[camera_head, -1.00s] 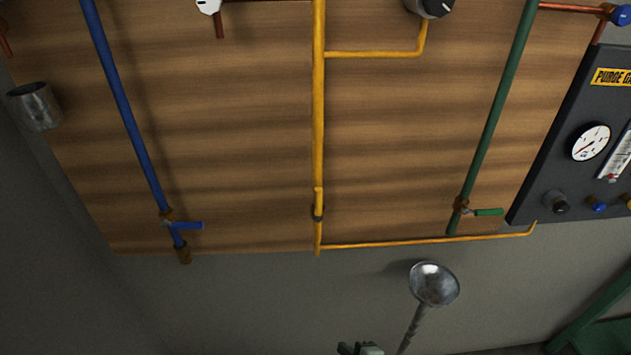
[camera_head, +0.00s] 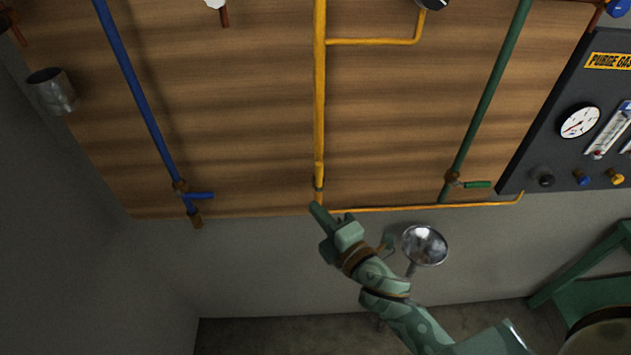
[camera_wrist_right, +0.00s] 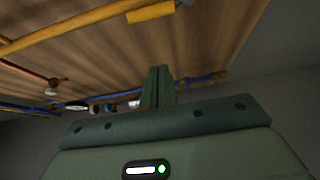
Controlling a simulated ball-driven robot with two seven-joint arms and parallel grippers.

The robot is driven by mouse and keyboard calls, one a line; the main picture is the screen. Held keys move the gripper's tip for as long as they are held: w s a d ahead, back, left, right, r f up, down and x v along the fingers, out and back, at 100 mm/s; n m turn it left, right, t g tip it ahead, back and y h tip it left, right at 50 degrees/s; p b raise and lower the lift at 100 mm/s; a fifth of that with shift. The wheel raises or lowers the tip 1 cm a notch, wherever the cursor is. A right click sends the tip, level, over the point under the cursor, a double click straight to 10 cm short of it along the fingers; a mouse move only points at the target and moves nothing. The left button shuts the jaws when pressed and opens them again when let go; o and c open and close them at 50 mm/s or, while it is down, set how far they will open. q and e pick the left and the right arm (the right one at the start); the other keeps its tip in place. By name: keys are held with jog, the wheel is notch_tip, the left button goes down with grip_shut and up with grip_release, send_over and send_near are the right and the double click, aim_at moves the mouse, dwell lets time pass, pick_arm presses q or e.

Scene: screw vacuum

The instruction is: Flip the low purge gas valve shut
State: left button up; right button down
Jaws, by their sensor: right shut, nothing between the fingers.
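The yellow purge gas pipe (camera_head: 320,110) runs down the wooden board. Its low valve (camera_head: 319,183) sits near the bottom, with a yellow handle that appears to lie along the pipe. In the right wrist view a thick yellow handle (camera_wrist_right: 150,12) shows at the top edge. My right gripper (camera_head: 316,208) is shut and empty. Its tip is just below the low valve in the head view, and I cannot tell whether it touches the pipe. Its fingers (camera_wrist_right: 159,78) stand together in the wrist view, apart from the handle. My left gripper is not in view.
A blue pipe valve (camera_head: 197,194) is to the left and a green pipe valve (camera_head: 475,184) to the right. A thin yellow pipe (camera_head: 430,207) runs along the board's bottom to the purge gas panel (camera_head: 545,150). A metal funnel (camera_head: 425,246) is beside my right forearm.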

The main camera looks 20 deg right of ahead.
aim_at(319, 177)
jog(key=p+x, duration=0.1)
jog(key=x, duration=0.8)
jog(key=d, duration=0.1)
jog(key=d+p, duration=0.1)
jog(key=d, duration=0.2)
jog(key=shift+s+d, duration=0.1)
jog(key=shift+s, duration=0.15)
